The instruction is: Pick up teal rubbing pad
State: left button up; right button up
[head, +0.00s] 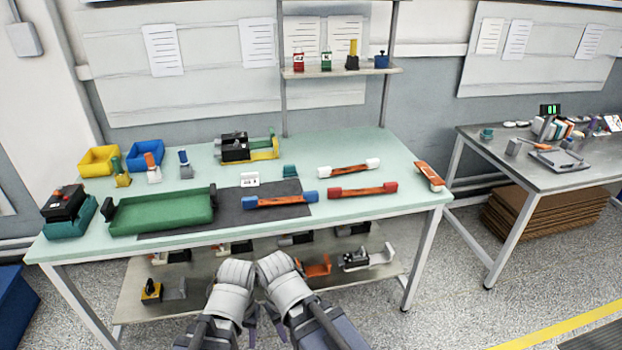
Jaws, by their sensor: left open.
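A small teal block (290,171), which looks like the rubbing pad, sits on the pale green table top. It is behind the dark grey mat, just right of a small white card-like item (250,180). My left gripper (237,272) is open, low in front of the table's front edge and well short of the teal block. My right gripper (276,266) is close beside it, also in front of the table. Its fingers are too unclear to tell whether they are open. Nothing is visibly held by either gripper.
A green tray (160,227) stands at the left of the dark mat (235,214). Blue-ended (281,200) and red-ended (362,190) orange bars lie in front and to the right. A lower shelf (210,285) holds several parts.

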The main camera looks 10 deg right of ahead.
aim_at(289, 171)
jog(key=i+l+u, duration=0.15)
jog(key=l, duration=0.2)
jog(key=i+l+u, duration=0.35)
jog(key=l, duration=0.4)
jog(key=i+l+u, duration=0.15)
jog(key=l, duration=0.25)
jog(key=i+l+u, duration=0.15)
jog(key=l, duration=0.25)
jog(key=i+l+u, duration=0.15)
jog(key=l, duration=0.3)
jog(key=l+u, duration=0.2)
jog(key=l, duration=0.2)
jog(key=i, duration=0.5)
